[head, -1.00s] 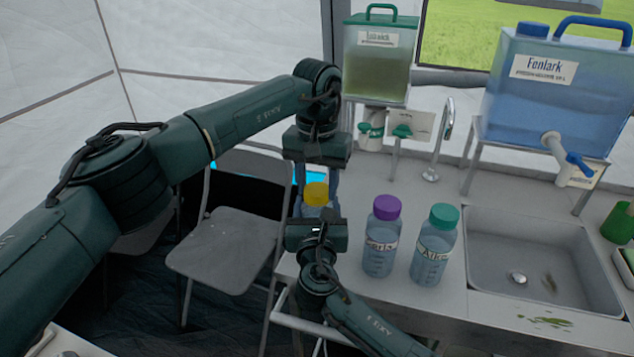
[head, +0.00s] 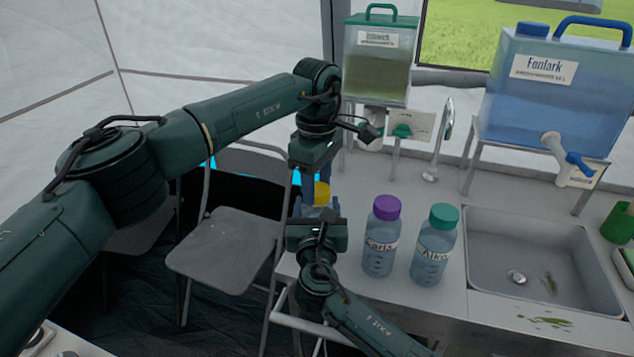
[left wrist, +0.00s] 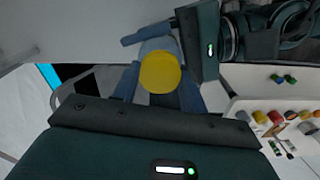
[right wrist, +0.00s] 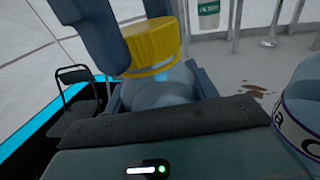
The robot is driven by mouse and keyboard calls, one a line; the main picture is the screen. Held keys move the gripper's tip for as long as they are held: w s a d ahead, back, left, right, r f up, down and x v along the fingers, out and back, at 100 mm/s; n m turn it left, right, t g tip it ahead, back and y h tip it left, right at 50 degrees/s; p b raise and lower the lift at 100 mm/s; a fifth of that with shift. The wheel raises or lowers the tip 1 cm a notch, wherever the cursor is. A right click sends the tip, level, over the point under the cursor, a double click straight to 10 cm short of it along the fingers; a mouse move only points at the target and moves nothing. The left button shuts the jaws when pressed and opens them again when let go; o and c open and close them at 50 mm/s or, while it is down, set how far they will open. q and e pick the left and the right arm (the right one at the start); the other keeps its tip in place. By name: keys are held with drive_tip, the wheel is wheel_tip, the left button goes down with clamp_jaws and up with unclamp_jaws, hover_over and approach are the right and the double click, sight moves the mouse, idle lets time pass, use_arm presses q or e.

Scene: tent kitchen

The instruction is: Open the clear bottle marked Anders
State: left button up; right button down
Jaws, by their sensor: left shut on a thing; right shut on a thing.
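A clear bottle (right wrist: 165,88) with a yellow cap (head: 322,194) stands at the left end of the counter, and its label is hidden. My left gripper (head: 317,186) comes down from above and is shut on the yellow cap, one finger on each side, as the right wrist view shows. The cap also shows in the left wrist view (left wrist: 160,72). My right gripper (head: 317,212) is shut on the bottle's body, below the cap. The cap sits on the bottle's top; I cannot tell how loose it is.
A purple-capped bottle (head: 381,237) marked Karla and a green-capped bottle (head: 434,246) marked Aiko stand just right of my right gripper. A sink (head: 540,255) lies farther right. Water tanks (head: 550,90) stand behind. A folding chair (head: 225,235) is left of the counter.

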use_arm(q)
drive_tip(key=n, duration=0.4)
drive_tip(key=shift+n, duration=0.3)
drive_tip(key=n, duration=1)
drive_tip(key=shift+r+n, duration=0.1)
drive_tip(key=shift+n, duration=0.2)
drive_tip(key=n, duration=1)
drive_tip(key=shift+n, duration=0.3)
drive_tip(key=n, duration=1.2)
drive_tip(key=shift+n, duration=0.3)
